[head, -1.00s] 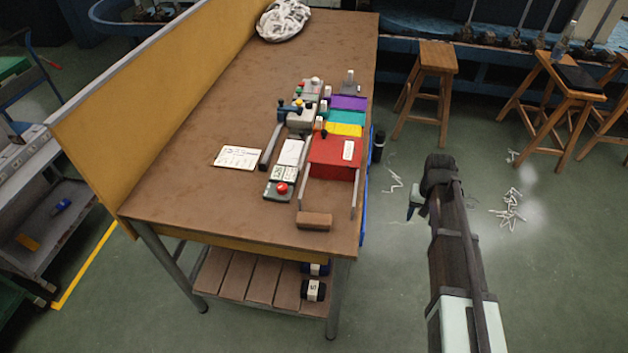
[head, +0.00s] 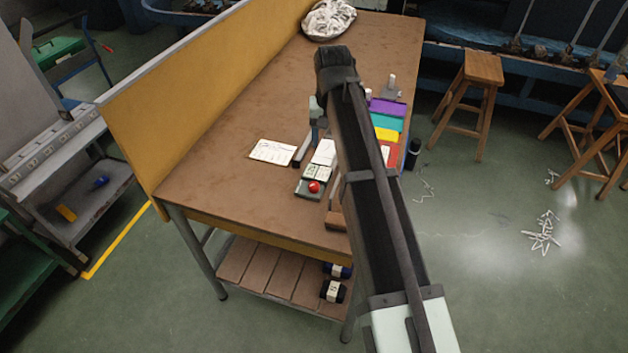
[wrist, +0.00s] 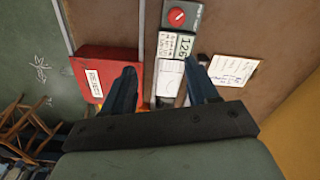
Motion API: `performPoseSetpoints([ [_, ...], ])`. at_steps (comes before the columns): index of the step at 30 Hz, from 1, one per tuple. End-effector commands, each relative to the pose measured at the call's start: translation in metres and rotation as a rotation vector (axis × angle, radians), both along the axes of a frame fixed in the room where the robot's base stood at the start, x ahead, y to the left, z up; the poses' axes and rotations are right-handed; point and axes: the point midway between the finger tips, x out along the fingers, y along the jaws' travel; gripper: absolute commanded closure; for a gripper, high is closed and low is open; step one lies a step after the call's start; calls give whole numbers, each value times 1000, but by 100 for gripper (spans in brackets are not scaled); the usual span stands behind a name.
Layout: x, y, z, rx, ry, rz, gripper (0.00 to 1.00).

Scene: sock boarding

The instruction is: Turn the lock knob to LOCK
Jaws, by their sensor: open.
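A red round knob (head: 314,187) sits on a small grey-green box (head: 302,190) on the brown bench. In the wrist view the knob (wrist: 177,15) carries a light mark, and its box (wrist: 195,17) has lettering too small to read. I cannot tell which way it is set. My gripper (wrist: 160,72) is open and empty, its two dark fingers spread above the bench, beyond the knob box. In the head view my arm hides much of the gripper and the devices behind it.
A white card (head: 273,151) lies on the bench. Purple (head: 388,106), teal (head: 386,122) and yellow (head: 386,134) pieces line the right edge. The bench's left part is clear beside a yellow panel (head: 215,95).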

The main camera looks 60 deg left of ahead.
Motion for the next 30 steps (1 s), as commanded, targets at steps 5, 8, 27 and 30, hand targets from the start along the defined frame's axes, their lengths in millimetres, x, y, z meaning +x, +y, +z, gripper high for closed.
performPoseSetpoints([
  [5, -35, 2, -1, -33, 12, 35, 41],
  [8, -41, 1, -4, -40, 15, 40, 41],
  [27, -41, 1, -99, -41, 16, 40, 41],
  [30, -41, 1, -114, -40, 15, 40, 41],
])
